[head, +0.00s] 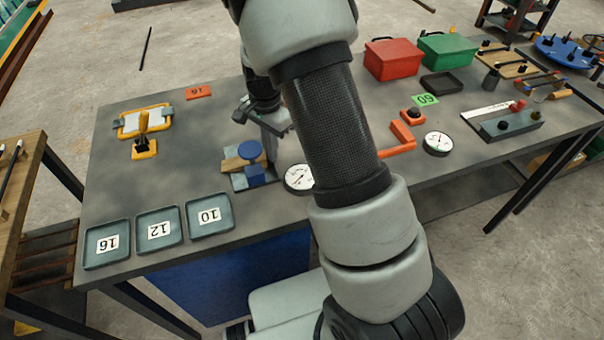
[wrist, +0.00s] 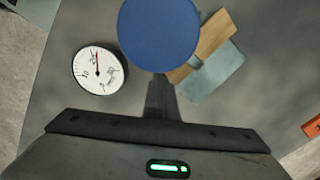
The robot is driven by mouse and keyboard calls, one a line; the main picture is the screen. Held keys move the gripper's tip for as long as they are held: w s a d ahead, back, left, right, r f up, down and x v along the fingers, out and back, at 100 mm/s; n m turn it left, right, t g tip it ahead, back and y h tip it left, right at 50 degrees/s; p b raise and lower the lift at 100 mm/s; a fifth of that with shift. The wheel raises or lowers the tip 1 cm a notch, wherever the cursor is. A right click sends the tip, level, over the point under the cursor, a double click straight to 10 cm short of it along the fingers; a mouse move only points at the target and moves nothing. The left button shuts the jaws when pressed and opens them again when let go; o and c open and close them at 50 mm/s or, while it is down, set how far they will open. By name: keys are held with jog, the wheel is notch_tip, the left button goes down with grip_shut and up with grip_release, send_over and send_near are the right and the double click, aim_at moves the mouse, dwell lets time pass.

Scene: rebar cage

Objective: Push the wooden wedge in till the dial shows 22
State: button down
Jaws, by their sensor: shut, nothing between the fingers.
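The wooden wedge (head: 234,163) lies on a grey-teal base plate (head: 238,182) on the table; it also shows in the wrist view (wrist: 214,34), partly hidden by a round blue knob (wrist: 158,34). The blue knob also shows in the head view (head: 250,150). The white round dial (head: 298,179) is partly covered by my arm there. In the wrist view the dial (wrist: 98,71) shows whole, its needle pointing nearly straight up; its figures are too small to read surely. My gripper (wrist: 163,82) is shut and empty, its tip close to the knob; contact with the wedge cannot be seen.
Three trays marked 16 (head: 107,243), 12 (head: 160,230) and 10 (head: 209,215) line the front left. A yellow-handled tool (head: 144,140) stands behind them. A second dial (head: 437,143), an orange bracket (head: 401,141) and red (head: 392,58) and green (head: 447,50) boxes lie right.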

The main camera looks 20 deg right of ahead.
jog(key=shift+w+d, duration=0.3)
jog(key=shift+d, duration=0.7)
jog(key=shift+w+d, duration=0.35)
jog(key=shift+d, duration=0.6)
jog(key=shift+w+d, duration=0.3)
jog(key=shift+d, duration=0.7)
jog(key=w+r+p, duration=0.3)
jog(key=w+r, duration=0.1)
jog(key=r, duration=0.1)
jog(key=shift+p, duration=0.35)
